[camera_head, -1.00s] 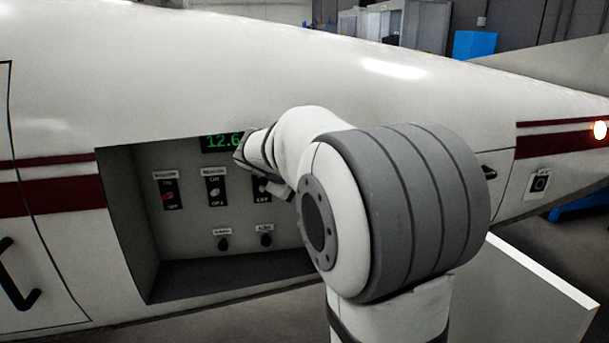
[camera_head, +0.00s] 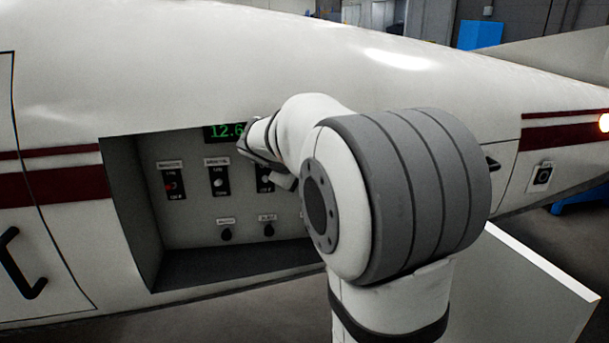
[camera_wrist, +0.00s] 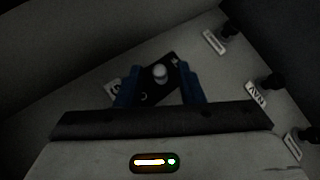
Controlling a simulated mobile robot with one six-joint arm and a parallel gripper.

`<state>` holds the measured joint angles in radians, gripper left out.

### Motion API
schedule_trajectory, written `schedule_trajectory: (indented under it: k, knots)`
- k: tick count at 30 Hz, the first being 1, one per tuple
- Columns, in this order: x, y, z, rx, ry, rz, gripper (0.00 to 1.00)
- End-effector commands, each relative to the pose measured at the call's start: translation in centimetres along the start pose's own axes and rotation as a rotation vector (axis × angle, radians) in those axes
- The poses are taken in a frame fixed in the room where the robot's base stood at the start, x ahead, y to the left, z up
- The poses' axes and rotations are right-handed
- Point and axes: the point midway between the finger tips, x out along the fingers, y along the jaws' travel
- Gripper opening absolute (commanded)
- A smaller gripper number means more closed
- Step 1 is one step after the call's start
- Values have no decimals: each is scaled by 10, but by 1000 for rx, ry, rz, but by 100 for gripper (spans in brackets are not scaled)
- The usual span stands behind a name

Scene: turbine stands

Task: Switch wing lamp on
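A row of black-plated toggle switches sits in the recessed panel of the white aircraft. The left switch (camera_head: 171,184) has a red lever; the middle switch (camera_head: 218,181) has a pale one. The right switch (camera_head: 265,185) is partly hidden by my gripper (camera_head: 266,160). Labels in the head view are too blurred to read, so I cannot tell which switch is the wing lamp's. In the wrist view my gripper (camera_wrist: 161,88) is open, with its blue fingers on either side of a black switch plate (camera_wrist: 158,80) with a round pale lever tip. Contact cannot be made out.
A green display (camera_head: 225,131) reading 12.6 is above the switches. Two black knobs (camera_head: 226,234) (camera_head: 268,230) sit below. The recess's lower ledge (camera_head: 230,266) and side wall bound the space. A white flap (camera_head: 535,290) stands out at lower right. A lamp (camera_head: 604,123) glows far right.

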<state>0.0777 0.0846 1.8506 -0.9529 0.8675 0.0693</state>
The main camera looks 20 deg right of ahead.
Motion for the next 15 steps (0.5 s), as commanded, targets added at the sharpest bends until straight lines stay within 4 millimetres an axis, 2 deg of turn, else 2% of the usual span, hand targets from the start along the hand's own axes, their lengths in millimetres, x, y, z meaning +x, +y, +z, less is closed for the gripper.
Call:
schedule_trajectory:
  k: [5, 11, 15]
  knots:
    - [-14, 0, -1, 0, 3, 2, 34]
    - [-56, -2, -2, 0, 7, 1, 34]
    - [-81, -29, 3, -4, 6, 0, 34]
